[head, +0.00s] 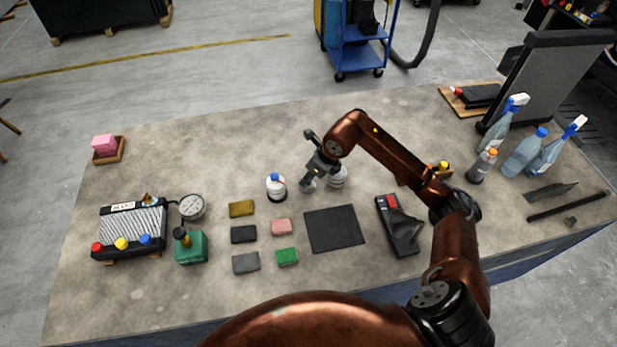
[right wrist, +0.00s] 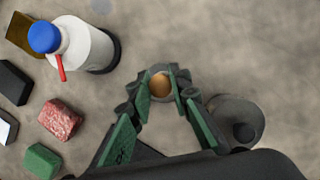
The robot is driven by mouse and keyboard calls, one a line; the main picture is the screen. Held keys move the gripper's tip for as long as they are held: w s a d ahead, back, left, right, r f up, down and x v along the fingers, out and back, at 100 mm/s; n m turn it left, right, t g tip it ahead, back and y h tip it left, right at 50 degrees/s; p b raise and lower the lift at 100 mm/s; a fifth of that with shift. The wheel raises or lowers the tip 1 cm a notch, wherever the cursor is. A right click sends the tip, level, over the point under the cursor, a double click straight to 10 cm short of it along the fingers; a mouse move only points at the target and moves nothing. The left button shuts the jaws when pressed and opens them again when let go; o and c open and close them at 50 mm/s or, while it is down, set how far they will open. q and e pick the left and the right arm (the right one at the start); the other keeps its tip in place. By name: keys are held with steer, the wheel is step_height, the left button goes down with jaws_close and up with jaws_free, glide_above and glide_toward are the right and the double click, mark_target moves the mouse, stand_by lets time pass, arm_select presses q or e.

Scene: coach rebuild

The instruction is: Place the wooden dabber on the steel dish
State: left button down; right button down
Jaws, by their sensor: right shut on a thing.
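My right gripper (head: 311,178) reaches down over the middle of the table. In the right wrist view its green-padded fingers (right wrist: 160,88) are shut on the wooden dabber, whose round brown top (right wrist: 161,86) shows between the tips. A pale grey round shape, which looks like the steel dish (head: 308,187), shows just below the gripper. I cannot tell whether the dabber touches it. My left gripper is not in view.
A white bottle with a blue cap (head: 276,187) stands left of the gripper. A grey round container with a dark knob (right wrist: 238,122) is close on the right. Several coloured blocks and a dark mat (head: 334,229) lie nearer me. The table behind is clear.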

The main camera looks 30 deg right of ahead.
steer(key=c, duration=1.7)
jaws_free()
steer(key=v, duration=1.2)
steer(key=shift+d, duration=0.1)
